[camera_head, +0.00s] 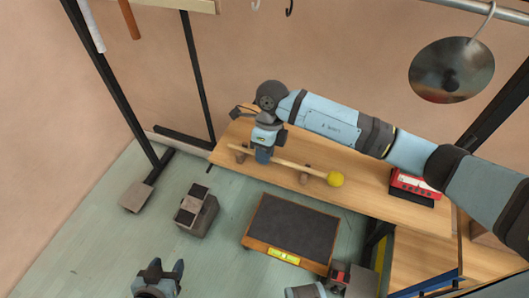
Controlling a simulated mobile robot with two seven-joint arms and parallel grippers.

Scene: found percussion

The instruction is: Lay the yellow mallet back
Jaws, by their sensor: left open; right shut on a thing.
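The yellow mallet has a pale wooden stick (297,166) and a round yellow head (336,179). It lies across the view above the wooden shelf (360,197), head to the right. My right gripper (263,155) comes down from above and is shut on the stick, left of the head. Two small brown rests stand on the shelf by the stick, one at left (241,153) and one nearer the head (304,177). I cannot tell whether the stick touches them. My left gripper (161,271) is open and empty at the bottom, away from the mallet.
A red device (413,186) sits on the shelf's right part. A round metal disc (452,70) hangs from a hook at upper right. Below the shelf are a dark-topped wooden box (290,228) and a grey pedal-like block (196,211). Black stand posts rise at left.

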